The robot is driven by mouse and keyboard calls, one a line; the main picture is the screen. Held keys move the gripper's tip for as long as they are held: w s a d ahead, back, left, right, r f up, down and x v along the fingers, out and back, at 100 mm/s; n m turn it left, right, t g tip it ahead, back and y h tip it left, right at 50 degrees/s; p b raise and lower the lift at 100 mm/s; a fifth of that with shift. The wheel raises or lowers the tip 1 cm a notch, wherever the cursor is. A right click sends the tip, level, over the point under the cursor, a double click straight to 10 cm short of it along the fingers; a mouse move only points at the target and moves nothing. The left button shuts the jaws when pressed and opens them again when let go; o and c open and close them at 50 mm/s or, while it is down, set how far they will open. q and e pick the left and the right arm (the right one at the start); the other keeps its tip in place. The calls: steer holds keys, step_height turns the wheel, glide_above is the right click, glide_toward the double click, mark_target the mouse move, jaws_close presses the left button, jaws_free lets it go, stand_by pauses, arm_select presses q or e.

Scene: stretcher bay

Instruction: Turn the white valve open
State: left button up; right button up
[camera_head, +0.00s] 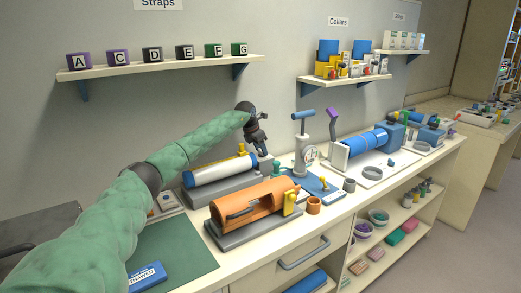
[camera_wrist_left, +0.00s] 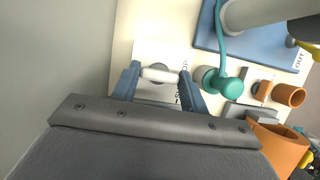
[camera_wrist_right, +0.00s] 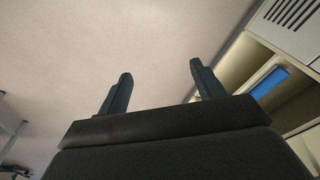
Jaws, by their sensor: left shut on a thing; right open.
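The white valve (camera_wrist_left: 160,74) shows in the left wrist view as a short white bar handle on a round grey base. It sits on a white plate (camera_wrist_left: 150,48) with dark lettering, partly hidden by a finger. My left gripper (camera_wrist_left: 158,72) is shut on the handle, one finger at each end of the bar. In the head view my left gripper (camera_head: 262,148) reaches down behind the white and blue cylinder, and the valve is hidden there. My right gripper (camera_wrist_right: 161,80) is open and empty, seen only in the right wrist view.
A teal fitting with a hose (camera_wrist_left: 222,80) stands close beside the left gripper. The white and blue cylinder (camera_head: 220,172), an orange housing (camera_head: 255,204) and a hand pump (camera_head: 303,150) crowd the bench. A shelf of lettered blocks (camera_head: 160,66) hangs above.

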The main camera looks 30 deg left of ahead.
arm_select(q)
steer(key=o, duration=1)
steer(key=shift+r, duration=0.15)
arm_select(e)
steer(key=shift+f, duration=0.1)
arm_select(q)
steer(key=shift+s+a+r, duration=0.15)
steer(key=shift+r, duration=0.1)
steer(key=b+v, duration=0.1)
steer(key=v, duration=0.2)
steer(key=shift+s+r, duration=0.2)
steer(key=shift+r, duration=0.15)
steer(key=b+v, duration=0.1)
steer(key=v, duration=0.2)
steer(key=shift+r, duration=0.1)
arm_select(e)
steer(key=shift+w+a+f+y, duration=0.1)
steer(key=shift+a+f+y, duration=0.1)
steer(key=shift+a, duration=0.3)
steer(key=shift+a+f+y, duration=0.1)
steer(key=shift+a+f, duration=0.1)
steer(key=shift+a, duration=0.25)
steer(key=shift+r+t, duration=0.1)
steer(key=shift+t, duration=0.2)
